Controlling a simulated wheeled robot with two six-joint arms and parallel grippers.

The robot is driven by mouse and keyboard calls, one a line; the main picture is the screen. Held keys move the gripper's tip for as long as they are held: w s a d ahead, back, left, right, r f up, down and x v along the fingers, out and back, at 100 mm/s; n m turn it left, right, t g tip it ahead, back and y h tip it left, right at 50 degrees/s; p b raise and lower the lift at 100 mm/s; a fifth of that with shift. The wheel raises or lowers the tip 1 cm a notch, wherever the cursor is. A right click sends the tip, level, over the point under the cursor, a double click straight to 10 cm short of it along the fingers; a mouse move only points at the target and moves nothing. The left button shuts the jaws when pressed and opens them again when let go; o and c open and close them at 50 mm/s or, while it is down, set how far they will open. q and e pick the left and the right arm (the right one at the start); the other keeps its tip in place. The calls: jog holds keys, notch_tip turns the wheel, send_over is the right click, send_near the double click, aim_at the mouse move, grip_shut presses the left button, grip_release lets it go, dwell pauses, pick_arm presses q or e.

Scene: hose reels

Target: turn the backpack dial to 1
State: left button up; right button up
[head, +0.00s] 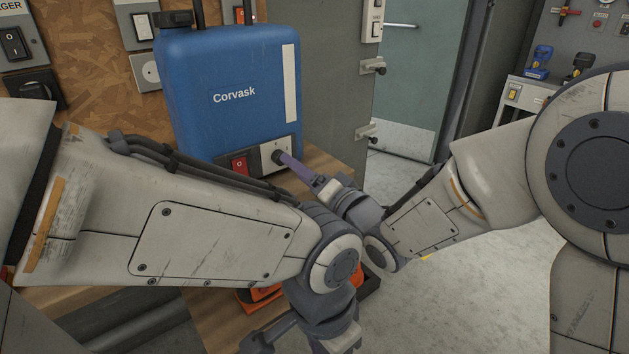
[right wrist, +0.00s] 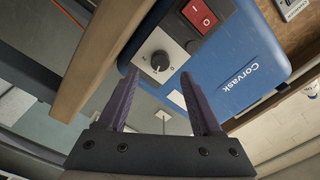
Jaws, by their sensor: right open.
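The blue Corvask backpack (head: 225,110) stands upright on the wooden bench. Its black dial (head: 277,156) is low on the front, on a pale plate beside a red switch (head: 239,165). In the right wrist view the dial (right wrist: 160,61) shows whole, with small marks around it too small to read surely. My right gripper (head: 283,158) is open in front of the dial; in its wrist view its purple fingers (right wrist: 159,76) stand on either side of the dial, contact unclear. My left gripper (head: 322,338) is low in the head view, cut by the bottom edge.
The wooden bench (head: 318,164) has an edge close to the right gripper. An orange object (head: 258,299) lies partly hidden under my left arm. A chipboard wall with switches (head: 139,27) is behind. A grey cabinet side with latches (head: 371,67) stands right of the backpack.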

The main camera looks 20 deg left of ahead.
jog(key=v, duration=0.6)
jog(key=shift+s+d, duration=0.1)
jog(key=s+d+f+n+g+h, duration=0.35)
jog(key=s+d+f+h, duration=0.25)
jog(key=d+f+h, duration=0.3)
jog(key=s+d+f+n+g+h, duration=0.2)
jog(key=s+d+g, duration=0.2)
jog(key=s, duration=0.4)
jog(key=s+d+f+n+g+h, duration=0.1)
jog(key=s+d+n+g+h, duration=0.2)
jog(key=s, duration=0.6)
notch_tip(320, 180, up, 24)
jog(key=p, duration=2.4)
jog(key=shift+w+d+f+m+y, duration=0.2)
jog(key=shift+w+d+m+y, duration=0.1)
jog(key=shift+w+m+y, duration=0.1)
